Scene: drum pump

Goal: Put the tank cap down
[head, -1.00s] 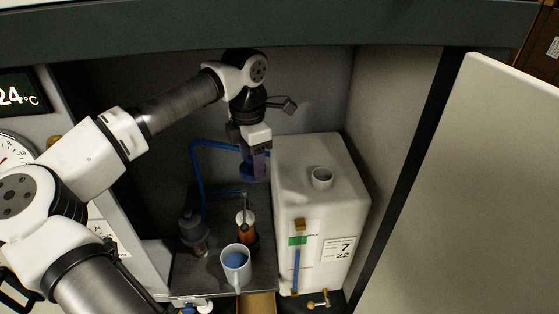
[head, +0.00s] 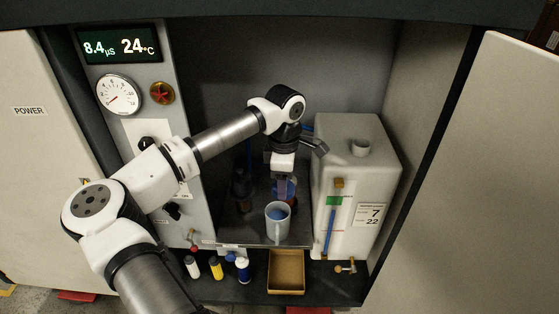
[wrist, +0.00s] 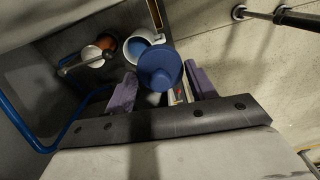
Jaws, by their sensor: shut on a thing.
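The blue round tank cap (wrist: 160,68) sits between the purple fingers of my gripper (wrist: 162,86) in the wrist view. In the head view my gripper (head: 283,190) points down, shut on the cap (head: 293,187), which is partly hidden by the fingers. It is held left of the white tank (head: 340,180) and, in the picture, just above the grey mug (head: 278,228). The tank's open neck (head: 360,148) is bare on top. I cannot tell the exact height of the cap over the shelf.
The mug with blue liquid stands at the front of the grey shelf (head: 240,232). A blue hose (wrist: 30,130) runs at the left.

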